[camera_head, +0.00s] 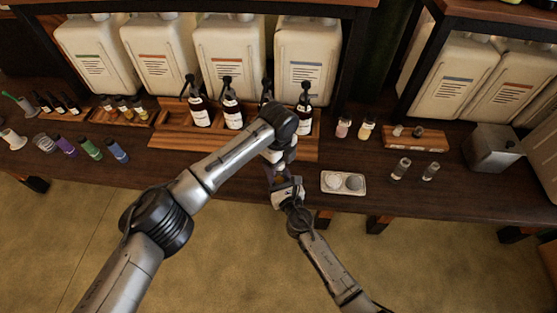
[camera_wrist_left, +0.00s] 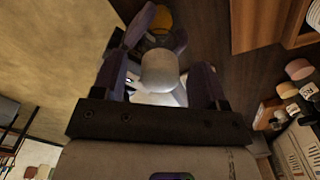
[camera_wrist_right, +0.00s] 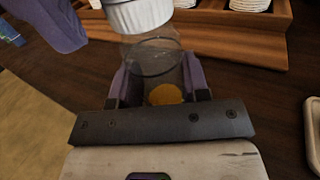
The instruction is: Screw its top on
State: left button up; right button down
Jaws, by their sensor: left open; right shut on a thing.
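A clear glass jar (camera_wrist_right: 150,60) with amber contents at its bottom is between the purple fingers of my right gripper (camera_wrist_right: 155,80), which is shut on it. A white ribbed top (camera_wrist_right: 138,14) is at the jar's mouth end; I cannot tell whether it is seated. In the left wrist view the top (camera_wrist_left: 158,70) is between the fingers of my left gripper (camera_wrist_left: 158,82), which is open around it. The amber contents show beyond it. In the head view my left gripper (camera_head: 275,158) is just above my right gripper (camera_head: 284,184), and the jar is mostly hidden.
A wooden rack with pump bottles (camera_head: 233,112) stands behind the grippers. A white tray (camera_head: 343,191) with two round items lies to their right, near the front edge. Small clear vials (camera_head: 400,168), a wooden block (camera_head: 428,140) and a metal box (camera_head: 492,150) are farther right.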

pick_arm(q)
notch_tip(320, 180, up, 12)
dwell(0.6)
pick_arm(e)
jog(key=c, duration=0.5)
grip_release()
jog(key=shift+s+d+p, duration=0.2)
jog(key=shift+s+p, duration=0.1)
jog(key=shift+s, duration=0.2)
pick_arm(q)
notch_tip(320, 180, up, 3)
jog(key=shift+f+p, duration=0.15)
jog(key=shift+p, duration=0.9)
pick_arm(e)
jog(key=v, duration=1.2)
jog(key=shift+s+d, duration=0.1)
jog(key=shift+s, duration=0.3)
